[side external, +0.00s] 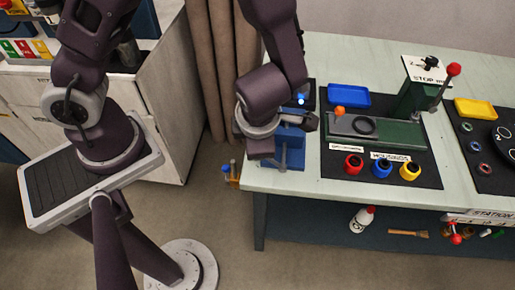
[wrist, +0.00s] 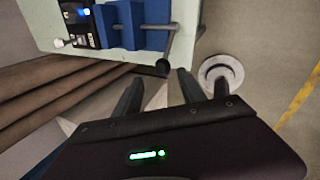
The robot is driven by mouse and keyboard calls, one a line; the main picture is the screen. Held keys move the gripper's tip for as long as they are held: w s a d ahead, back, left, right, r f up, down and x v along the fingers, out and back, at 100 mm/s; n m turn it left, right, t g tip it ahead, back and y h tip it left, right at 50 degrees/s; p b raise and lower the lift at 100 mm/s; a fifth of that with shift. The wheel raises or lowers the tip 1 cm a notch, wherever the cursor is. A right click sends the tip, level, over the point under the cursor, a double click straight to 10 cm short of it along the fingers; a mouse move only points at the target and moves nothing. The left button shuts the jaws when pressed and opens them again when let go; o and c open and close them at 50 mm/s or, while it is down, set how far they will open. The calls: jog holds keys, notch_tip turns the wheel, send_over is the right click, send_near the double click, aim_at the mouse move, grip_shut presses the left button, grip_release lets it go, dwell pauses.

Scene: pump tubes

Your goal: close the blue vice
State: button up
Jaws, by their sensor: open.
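The blue vice (side external: 292,157) is fixed at the left edge of the pale green table, partly hidden behind my wrist in the side view. In the wrist view the vice (wrist: 122,28) is at the top, with a grey screw bar and a handle rod (wrist: 171,46) ending in a dark knob (wrist: 163,68). My gripper (wrist: 165,84) is open and empty. In the picture, the knob appears between and beyond its fingers; I cannot tell whether they touch. The side view does not show the fingers clearly. The gap between the vice jaws is hard to judge.
A brown curtain (side external: 214,60) hangs left of the table. Floor is open in front.

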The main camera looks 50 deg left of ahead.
jog(key=shift+m, duration=0.4)
jog(key=x, duration=0.7)
jog(key=shift+s+d+f, duration=0.1)
jog(key=shift+d+f, duration=0.05)
jog(key=shift+f, duration=0.25)
jog(key=shift+c, duration=0.2)
grip_shut()
dwell(0.3)
